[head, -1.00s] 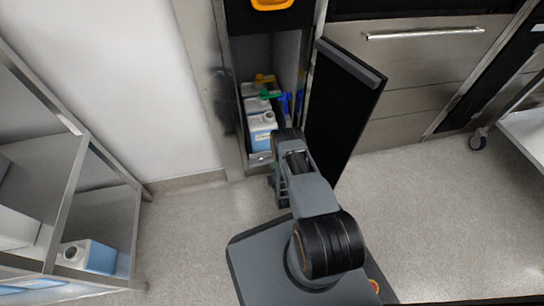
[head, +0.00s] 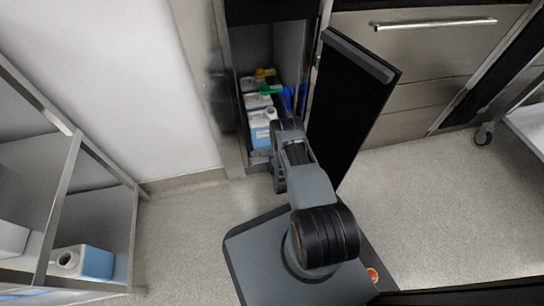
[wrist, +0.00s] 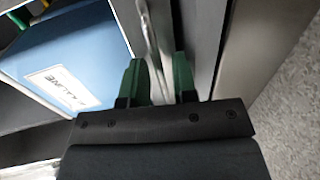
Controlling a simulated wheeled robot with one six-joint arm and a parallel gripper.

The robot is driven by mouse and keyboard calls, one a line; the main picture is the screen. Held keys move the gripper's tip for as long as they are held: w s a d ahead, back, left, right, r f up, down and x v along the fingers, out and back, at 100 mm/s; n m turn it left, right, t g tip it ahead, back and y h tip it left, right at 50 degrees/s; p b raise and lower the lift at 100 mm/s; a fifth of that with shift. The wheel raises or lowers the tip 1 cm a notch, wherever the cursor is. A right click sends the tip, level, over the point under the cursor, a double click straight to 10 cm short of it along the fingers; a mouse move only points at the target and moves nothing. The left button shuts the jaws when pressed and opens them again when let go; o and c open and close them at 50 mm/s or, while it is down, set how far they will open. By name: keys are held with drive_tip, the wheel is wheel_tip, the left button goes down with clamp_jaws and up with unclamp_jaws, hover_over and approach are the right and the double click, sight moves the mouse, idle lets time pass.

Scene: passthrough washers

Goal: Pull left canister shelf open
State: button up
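The left canister shelf (head: 259,157) is low inside the open cabinet, with its front edge near the floor. It carries several white-and-blue canisters (head: 261,132) in a row, with yellow, green and white tops. My gripper (wrist: 158,82) is at the shelf's front. In the wrist view its green fingers stand on either side of a thin metal strip (wrist: 151,40), which seems to be the shelf's front rim or handle. I cannot tell whether the fingers press on it. A labelled blue canister (wrist: 68,65) is just left of the fingers. In the head view my arm hides the fingertips.
The black cabinet door (head: 350,105) stands open right beside my arm. Blue items (head: 288,98) show behind my wrist. A metal rack (head: 118,225) with another canister (head: 84,262) stands at the left. The floor (head: 440,215) on the right is clear.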

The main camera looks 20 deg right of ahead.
clamp_jaws()
drive_tip(key=shift+s+a, duration=0.1)
drive_tip(key=shift+a, duration=0.05)
